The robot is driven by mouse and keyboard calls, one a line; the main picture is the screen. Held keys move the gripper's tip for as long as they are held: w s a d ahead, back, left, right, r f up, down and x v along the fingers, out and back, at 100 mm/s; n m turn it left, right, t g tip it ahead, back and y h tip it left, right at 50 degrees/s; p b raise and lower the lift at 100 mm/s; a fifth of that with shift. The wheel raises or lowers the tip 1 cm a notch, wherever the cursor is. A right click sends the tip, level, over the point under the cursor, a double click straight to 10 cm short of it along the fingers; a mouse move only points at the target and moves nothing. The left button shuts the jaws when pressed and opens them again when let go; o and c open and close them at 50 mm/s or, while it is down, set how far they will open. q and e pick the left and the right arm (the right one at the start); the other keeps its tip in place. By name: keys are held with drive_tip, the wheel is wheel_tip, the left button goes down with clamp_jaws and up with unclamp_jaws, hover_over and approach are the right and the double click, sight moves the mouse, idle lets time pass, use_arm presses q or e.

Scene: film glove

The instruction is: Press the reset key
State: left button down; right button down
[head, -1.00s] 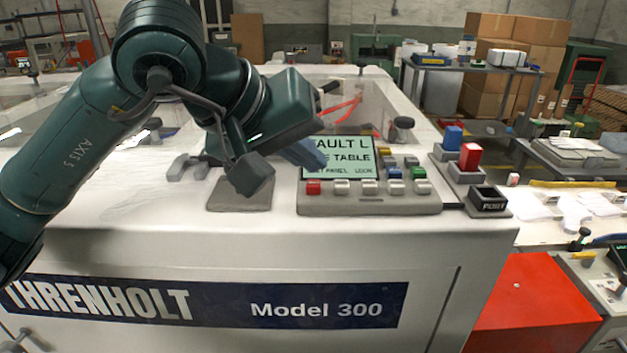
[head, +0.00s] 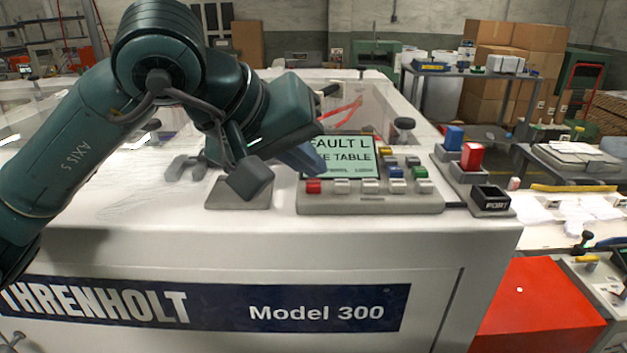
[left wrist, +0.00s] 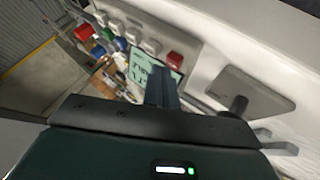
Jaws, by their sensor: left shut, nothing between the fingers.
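A grey control panel (head: 370,206) with a green screen (head: 355,157) and several coloured keys sits on the machine top. Its front row has a red key (head: 313,187) at the left, then white keys (head: 342,187). Behind are blue (head: 396,172), green (head: 419,172) and yellow (head: 385,151) keys. I cannot read a reset label on any key. My left gripper (head: 318,165) is shut and empty, its blue-grey fingers at the screen's left side, partly covering it. In the left wrist view the fingers (left wrist: 161,88) overlap the screen, with the red key (left wrist: 174,60) close by. My right gripper is out of view.
Right of the panel stand a blue block (head: 454,138), a red block (head: 471,156) and a black box (head: 490,198). A grey plate (head: 238,194) lies left of the panel under my arm. The machine's front rim is clear.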

sight(306, 185)
use_arm(q)
drive_tip(key=shift+f+b, duration=0.5)
idle(0.3)
idle(0.4)
drive_tip(key=shift+r+p, duration=0.4)
drive_tip(key=shift+r, duration=0.5)
drive_tip(key=shift+r, duration=0.1)
drive_tip(key=shift+r+p, duration=0.5)
drive_tip(key=shift+r, duration=0.15)
drive_tip(key=shift+r+p, duration=1.05)
drive_tip(key=shift+r, duration=0.75)
